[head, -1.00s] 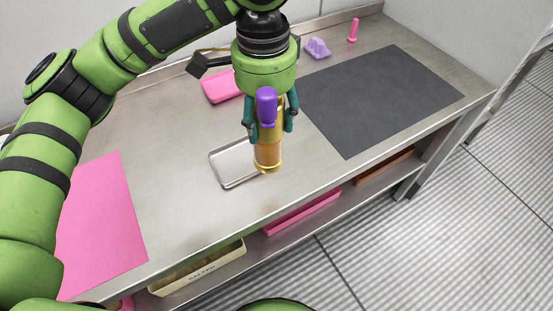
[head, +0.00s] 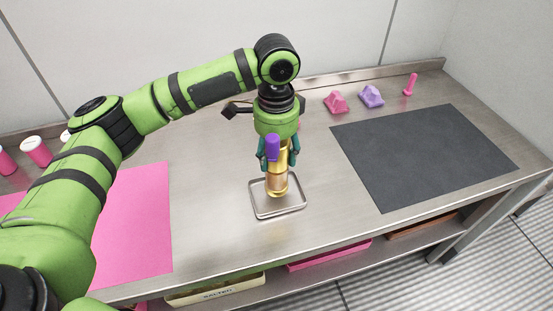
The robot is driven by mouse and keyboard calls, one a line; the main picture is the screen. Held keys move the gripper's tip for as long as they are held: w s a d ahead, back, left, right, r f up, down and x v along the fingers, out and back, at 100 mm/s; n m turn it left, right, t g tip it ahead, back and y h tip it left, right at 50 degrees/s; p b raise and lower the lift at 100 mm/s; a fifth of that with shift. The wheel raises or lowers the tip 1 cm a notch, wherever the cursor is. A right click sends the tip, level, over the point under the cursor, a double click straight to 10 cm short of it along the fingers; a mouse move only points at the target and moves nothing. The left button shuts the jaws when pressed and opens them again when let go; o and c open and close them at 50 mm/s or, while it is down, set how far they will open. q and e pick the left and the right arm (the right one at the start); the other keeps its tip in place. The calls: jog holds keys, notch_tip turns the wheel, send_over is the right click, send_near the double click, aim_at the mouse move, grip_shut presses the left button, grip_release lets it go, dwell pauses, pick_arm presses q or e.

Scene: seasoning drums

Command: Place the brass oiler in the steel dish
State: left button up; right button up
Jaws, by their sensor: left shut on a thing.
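The brass oiler (head: 278,184) is a golden upright cylinder held in my left gripper (head: 277,160). The gripper is shut on it from above, and a purple part (head: 272,147) shows in front between the teal fingers. The steel dish (head: 264,215) is a shallow rectangular tray on the bench. The oiler's lower end appears inside the dish's outline; I cannot tell whether it touches the dish floor. The oiler and gripper hide part of the dish's back. My right gripper is not in view.
A dark mat (head: 425,155) lies to the right and a pink mat (head: 135,225) to the left. Pink (head: 336,102) and purple (head: 371,97) blocks and a pink peg (head: 410,84) stand at the back. White-lidded pink drums (head: 37,152) stand far left. Bare bench surrounds the dish.

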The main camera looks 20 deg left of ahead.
pick_arm(q)
jog(key=shift+f, duration=1.4)
jog(key=shift+f+p, duration=0.1)
jog(key=shift+p, duration=0.2)
jog(key=o, duration=1.5)
notch_tip(320, 180, up, 12)
jog(key=shift+f+b, duration=0.15)
jog(key=shift+b, duration=0.75)
jog(key=shift+r, duration=0.25)
